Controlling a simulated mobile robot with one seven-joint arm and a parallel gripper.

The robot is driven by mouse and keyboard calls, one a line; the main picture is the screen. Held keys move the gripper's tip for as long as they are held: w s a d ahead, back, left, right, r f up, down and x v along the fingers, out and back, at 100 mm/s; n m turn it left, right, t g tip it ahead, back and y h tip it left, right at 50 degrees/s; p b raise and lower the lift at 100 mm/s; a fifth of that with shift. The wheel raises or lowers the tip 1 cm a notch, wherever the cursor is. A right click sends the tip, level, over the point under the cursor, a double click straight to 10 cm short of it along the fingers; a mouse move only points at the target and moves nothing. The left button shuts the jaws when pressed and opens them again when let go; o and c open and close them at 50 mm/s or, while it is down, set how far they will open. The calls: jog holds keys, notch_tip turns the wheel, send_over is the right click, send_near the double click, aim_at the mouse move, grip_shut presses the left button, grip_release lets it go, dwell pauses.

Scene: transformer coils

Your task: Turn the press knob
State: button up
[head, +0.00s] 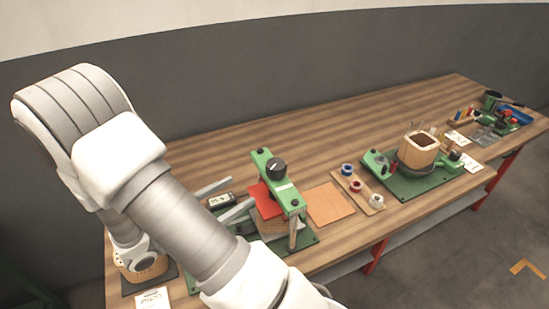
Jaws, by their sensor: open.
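The press (287,190) is a green frame on a green base, near the middle of the bench in the head view. Its black round press knob (277,168) sits on the top of the green beam. My gripper (243,190) shows as two pale grey fingers, spread apart, coming out from behind my arm just left of the press. The fingers point toward the press and look empty. They appear apart from the knob. My arm hides the gripper's body and part of the press base.
A spool board (358,190) and coil station (422,152) stand further right. The bench's back strip is clear.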

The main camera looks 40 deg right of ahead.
aim_at(284, 162)
jog(key=shift+t, duration=0.3)
jog(key=d, duration=0.5)
jog(key=w+d+p, duration=0.1)
jog(key=d, duration=0.5)
jog(key=d+p, duration=0.1)
jog(key=d, duration=0.5)
jog(key=shift+w+f, duration=0.1)
jog(key=shift+w, duration=0.25)
jog(key=c, duration=1.3)
jog(key=shift+g, duration=0.6)
jog(key=shift+c, duration=0.4)
jog(key=shift+s+m+g, duration=0.3)
jog(key=shift+m+g, duration=0.6)
jog(key=shift+g, duration=0.2)
